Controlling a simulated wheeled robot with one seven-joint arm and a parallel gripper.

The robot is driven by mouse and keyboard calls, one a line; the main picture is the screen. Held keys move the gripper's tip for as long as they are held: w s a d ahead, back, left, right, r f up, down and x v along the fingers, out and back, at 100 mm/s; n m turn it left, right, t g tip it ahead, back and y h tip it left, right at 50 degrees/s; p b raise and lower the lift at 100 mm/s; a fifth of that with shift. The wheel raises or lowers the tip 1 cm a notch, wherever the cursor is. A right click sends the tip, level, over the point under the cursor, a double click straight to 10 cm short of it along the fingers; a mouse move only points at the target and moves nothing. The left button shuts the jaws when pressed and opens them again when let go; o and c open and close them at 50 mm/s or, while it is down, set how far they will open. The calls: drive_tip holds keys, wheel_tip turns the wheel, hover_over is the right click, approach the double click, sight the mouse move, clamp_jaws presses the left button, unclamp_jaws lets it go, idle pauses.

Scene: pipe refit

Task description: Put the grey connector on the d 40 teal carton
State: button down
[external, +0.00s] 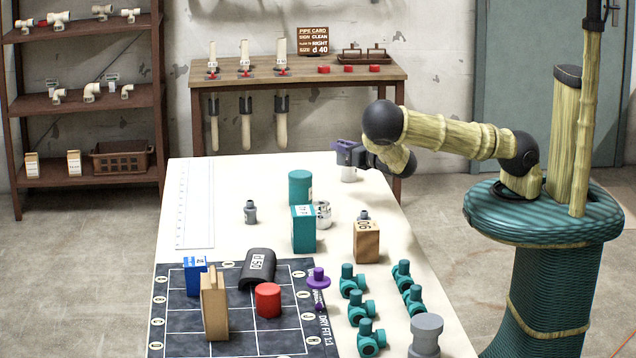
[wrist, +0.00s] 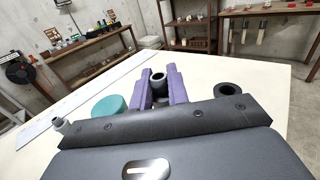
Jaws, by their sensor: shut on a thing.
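My gripper (external: 350,153) is above the far right part of the table in the external view. Its purple fingers also show in the wrist view (wrist: 159,88), shut on a grey connector (wrist: 158,84) with a dark round opening. The teal carton (external: 304,232) stands upright mid-table, nearer the external camera than my gripper and to its left.
A teal cylinder (external: 300,187) and a silver piece (external: 322,213) stand close to the carton. A brown carton (external: 367,243) is to its right. Another grey fitting (external: 250,212) stands to the left. A light grey cylinder (external: 349,174) shows below my gripper. Several teal valves (external: 361,308) stand in front.

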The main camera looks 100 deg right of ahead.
drive_tip(key=w+a+r+n+t+y+p, duration=0.2)
drive_tip(key=w+a+r+y+p, duration=0.1)
drive_tip(key=a, duration=0.7)
drive_tip(key=w+a+r+n+t+y+p, duration=0.2)
drive_tip(key=w+a, duration=0.4)
drive_tip(key=a, duration=0.4)
drive_tip(key=w+a+r+n+t+y+p, duration=0.2)
drive_tip(key=w+a+r+n+y+p, duration=0.2)
drive_tip(key=a, duration=0.6)
drive_tip(key=shift+w+r+y+p, duration=0.45)
drive_tip(key=shift+r+y+p, duration=0.2)
drive_tip(key=shift+y, duration=0.25)
hover_over(304, 210)
drive_tip(key=shift+f, duration=3.1)
drive_tip(key=shift+f+p, duration=0.5)
drive_tip(key=shift+f, duration=1.35)
drive_tip(key=shift+f, duration=0.1)
